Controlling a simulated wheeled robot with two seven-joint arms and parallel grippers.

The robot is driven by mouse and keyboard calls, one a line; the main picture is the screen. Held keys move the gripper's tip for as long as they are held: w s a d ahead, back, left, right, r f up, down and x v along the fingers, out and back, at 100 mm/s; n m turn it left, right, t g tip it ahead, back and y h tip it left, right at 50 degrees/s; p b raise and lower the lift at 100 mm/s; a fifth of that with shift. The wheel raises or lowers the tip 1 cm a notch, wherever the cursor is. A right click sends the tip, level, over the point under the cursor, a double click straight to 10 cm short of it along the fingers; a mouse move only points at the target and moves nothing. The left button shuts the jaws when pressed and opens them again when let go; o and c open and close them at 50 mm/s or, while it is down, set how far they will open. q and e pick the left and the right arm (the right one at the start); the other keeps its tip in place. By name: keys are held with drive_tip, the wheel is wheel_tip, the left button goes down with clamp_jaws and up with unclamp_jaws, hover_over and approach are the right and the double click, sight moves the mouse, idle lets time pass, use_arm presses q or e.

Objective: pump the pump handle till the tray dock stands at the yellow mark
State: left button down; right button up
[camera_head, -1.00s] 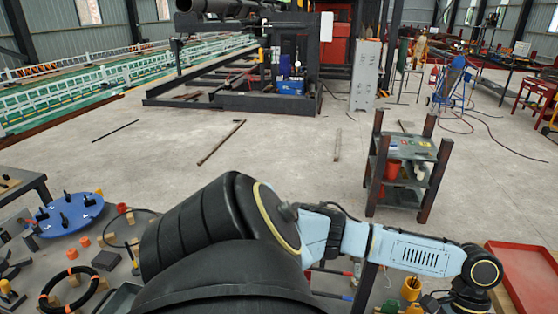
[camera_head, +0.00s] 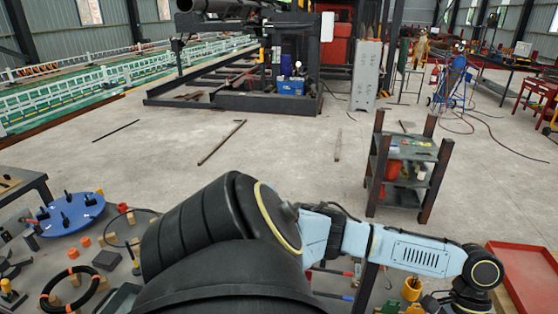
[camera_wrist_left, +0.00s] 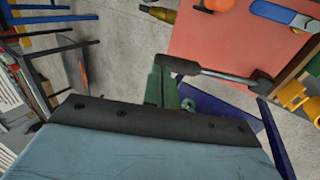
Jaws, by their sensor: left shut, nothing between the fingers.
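In the left wrist view a pump handle (camera_wrist_left: 222,75), a grey rod with a black grip, runs left from a dark pivot. Its grip end lies just above dark green parts (camera_wrist_left: 158,88) that I cannot clearly identify. My left gripper (camera_wrist_left: 150,120) shows its dark front edge and pale housing below the handle. It is shut and empty; its fingertips cannot be made out, nor whether they touch the handle. In the head view my left arm reaches to the lower right, its gripper out of frame. My right gripper is not in view. I cannot pick out the tray dock or yellow mark.
A red tray (camera_head: 522,276) lies at the lower right. A dark shelf rack (camera_head: 402,165) stands beyond my arm. A blue round table (camera_head: 68,214) and several small parts are at the lower left. The floor beyond is mostly clear.

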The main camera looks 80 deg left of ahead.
use_arm(q)
drive_tip(key=shift+f, duration=0.15)
drive_tip(key=shift+s+d+f, duration=0.15)
drive_tip(key=shift+d+f, duration=0.15)
drive_tip(key=shift+f, duration=0.2)
drive_tip(key=shift+x, duration=0.75)
drive_tip(key=shift+s+d+f, duration=0.1)
drive_tip(key=shift+d+f, duration=0.15)
drive_tip(key=shift+f, duration=0.4)
